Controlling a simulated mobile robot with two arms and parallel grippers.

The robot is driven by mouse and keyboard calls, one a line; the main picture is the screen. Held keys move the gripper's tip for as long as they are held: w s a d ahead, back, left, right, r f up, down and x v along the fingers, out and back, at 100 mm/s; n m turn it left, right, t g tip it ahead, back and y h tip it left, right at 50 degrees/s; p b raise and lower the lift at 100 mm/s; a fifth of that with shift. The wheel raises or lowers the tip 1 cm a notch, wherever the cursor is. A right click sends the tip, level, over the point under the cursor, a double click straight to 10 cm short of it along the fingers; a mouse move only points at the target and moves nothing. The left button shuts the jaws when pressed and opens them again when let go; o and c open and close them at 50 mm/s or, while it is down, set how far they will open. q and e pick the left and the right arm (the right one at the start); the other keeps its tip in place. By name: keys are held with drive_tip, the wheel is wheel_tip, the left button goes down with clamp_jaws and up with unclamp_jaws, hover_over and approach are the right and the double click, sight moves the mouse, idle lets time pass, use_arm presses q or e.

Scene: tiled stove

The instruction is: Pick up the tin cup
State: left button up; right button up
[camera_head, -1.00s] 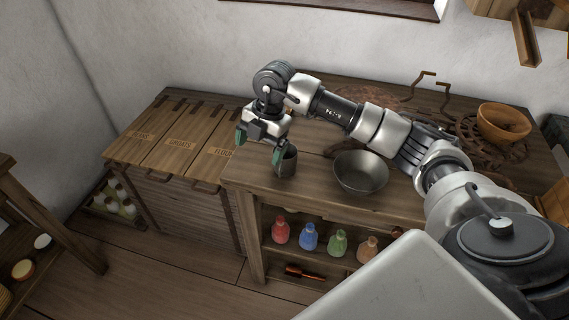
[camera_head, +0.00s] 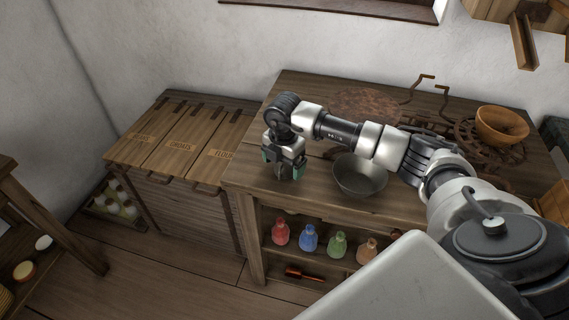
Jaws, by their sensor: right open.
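The tin cup (camera_head: 284,172) is a small dark grey cup near the left front corner of the wooden counter (camera_head: 320,205). It is mostly hidden behind and between the fingers of my right gripper (camera_head: 283,174). The right gripper points down at the cup with its green-tipped fingers apart, one to each side of it as seen from here. I cannot tell whether the fingers touch the cup. My left gripper is not in view.
A metal bowl (camera_head: 360,177) stands close to the right of the cup. An orange-brown bowl (camera_head: 502,125) is at the back right. Lidded wooden bins (camera_head: 180,147) adjoin the counter on the left. Coloured bottles (camera_head: 309,238) stand on the shelf below.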

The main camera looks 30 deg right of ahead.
drive_tip(key=shift+f, duration=0.4)
drive_tip(key=shift+c, duration=0.2)
drive_tip(key=c, duration=1)
drive_tip(key=shift+o, duration=0.2)
drive_tip(key=shift+r, duration=0.1)
